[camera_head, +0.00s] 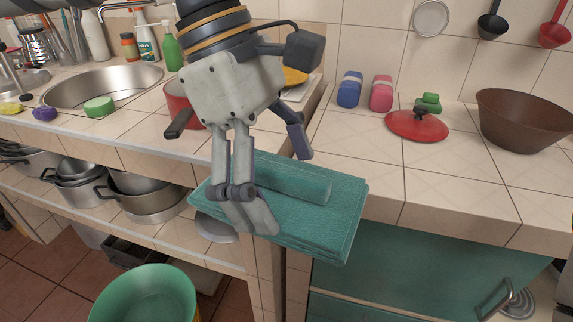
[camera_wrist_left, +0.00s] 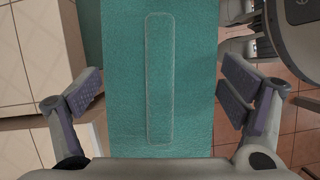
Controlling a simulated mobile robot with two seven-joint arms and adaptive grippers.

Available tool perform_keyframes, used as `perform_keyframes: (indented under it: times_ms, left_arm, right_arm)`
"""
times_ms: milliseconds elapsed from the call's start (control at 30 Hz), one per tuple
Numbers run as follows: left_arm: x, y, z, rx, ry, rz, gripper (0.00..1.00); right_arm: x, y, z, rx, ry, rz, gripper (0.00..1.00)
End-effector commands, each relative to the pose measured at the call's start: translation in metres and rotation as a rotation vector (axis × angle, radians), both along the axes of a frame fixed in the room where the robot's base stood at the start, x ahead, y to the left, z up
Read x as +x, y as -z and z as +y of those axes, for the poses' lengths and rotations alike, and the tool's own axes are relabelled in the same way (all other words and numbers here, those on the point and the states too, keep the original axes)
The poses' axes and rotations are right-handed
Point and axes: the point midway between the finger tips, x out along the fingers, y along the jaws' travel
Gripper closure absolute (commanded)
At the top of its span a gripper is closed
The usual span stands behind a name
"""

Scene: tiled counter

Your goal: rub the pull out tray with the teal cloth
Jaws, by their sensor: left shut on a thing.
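The teal cloth (camera_head: 330,215) is a thick folded pad with a raised bar on top. It is at the front edge of the counter, in the middle of the head view. My left gripper (camera_head: 270,180) reaches down over it from above, one finger at its front edge and one towards its back, shut on it. In the left wrist view the cloth (camera_wrist_left: 160,80) runs between the two finger pads. I cannot make out a separate pull out tray; anything under the cloth is hidden. My right gripper is not in view.
A red lid (camera_head: 417,126), a brown bowl (camera_head: 525,122) and blue and pink rolls (camera_head: 381,93) stand on the right counter. A sink (camera_head: 100,88) is at the left. A red pot (camera_head: 180,100) is partly behind my gripper. A green bin (camera_head: 146,295) stands below.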

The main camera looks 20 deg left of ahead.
Motion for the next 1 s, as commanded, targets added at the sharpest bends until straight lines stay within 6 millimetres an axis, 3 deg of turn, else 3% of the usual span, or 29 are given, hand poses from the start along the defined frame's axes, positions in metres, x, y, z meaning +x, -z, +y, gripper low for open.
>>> perform_keyframes:
  times_ms: [167, 600, 800, 1000]
  left_arm:
    - [0.005, 0.032, 0.014, 0.001, 0.241, 0.008, 0.31]
    - [0.018, 0.137, 0.064, 0.007, 1.121, 0.009, 0.31]
    - [0.024, 0.173, 0.081, 0.011, 1.428, 0.007, 0.31]
    - [0.024, 0.173, 0.081, 0.013, 1.455, 0.005, 0.31]
  right_arm:
    - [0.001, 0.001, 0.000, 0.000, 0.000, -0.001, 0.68]
    - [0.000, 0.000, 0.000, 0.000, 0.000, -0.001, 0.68]
    - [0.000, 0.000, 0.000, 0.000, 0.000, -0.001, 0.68]
    - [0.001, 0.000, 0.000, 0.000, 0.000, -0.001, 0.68]
